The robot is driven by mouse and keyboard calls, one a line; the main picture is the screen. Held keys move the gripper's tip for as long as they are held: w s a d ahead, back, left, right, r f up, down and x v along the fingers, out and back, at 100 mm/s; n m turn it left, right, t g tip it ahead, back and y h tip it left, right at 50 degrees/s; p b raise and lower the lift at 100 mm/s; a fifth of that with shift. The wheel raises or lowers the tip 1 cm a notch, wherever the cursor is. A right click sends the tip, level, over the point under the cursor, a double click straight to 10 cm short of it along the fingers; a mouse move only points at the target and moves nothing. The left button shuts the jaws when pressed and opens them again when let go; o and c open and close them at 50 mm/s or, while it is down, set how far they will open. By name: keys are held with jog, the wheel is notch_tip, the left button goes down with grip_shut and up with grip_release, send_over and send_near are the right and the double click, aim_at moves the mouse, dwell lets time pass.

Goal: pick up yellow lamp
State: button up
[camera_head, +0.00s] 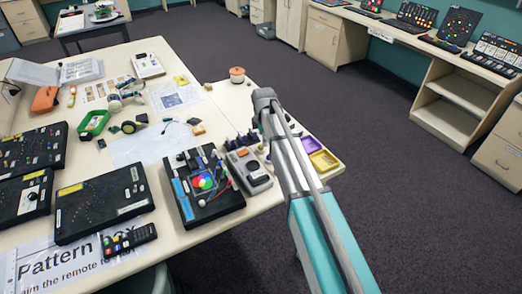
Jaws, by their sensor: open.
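I cannot make out for certain which thing is the yellow lamp.
The cream table (225,95) is crowded with black panels (105,200), a circuit board with a coloured disc (203,182), a grey box (248,170), a remote (129,239) and a yellow tray (323,160). The carpet (420,210) on the right is clear. A counter (400,40) holds more panels.

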aim_at(261, 146)
jog(key=shift+f, duration=0.15)
jog(key=f+b, duration=0.3)
jog(key=shift+a, duration=0.35)
jog(key=shift+f+b, duration=0.95)
jog(key=shift+b, duration=0.15)
jog(key=c, duration=1)
jog(key=shift+r, duration=0.25)
jog(key=shift+c, duration=0.2)
notch_tip(261, 146, up, 2)
jog(key=p, duration=0.2)
jog(key=shift+r+p, duration=0.1)
jog(key=shift+p, duration=0.25)
jog(key=s+a+r+p, duration=0.2)
jog(key=s+r+p, duration=0.8)
jog(key=s, duration=0.4)
jog(key=shift+r, duration=0.2)
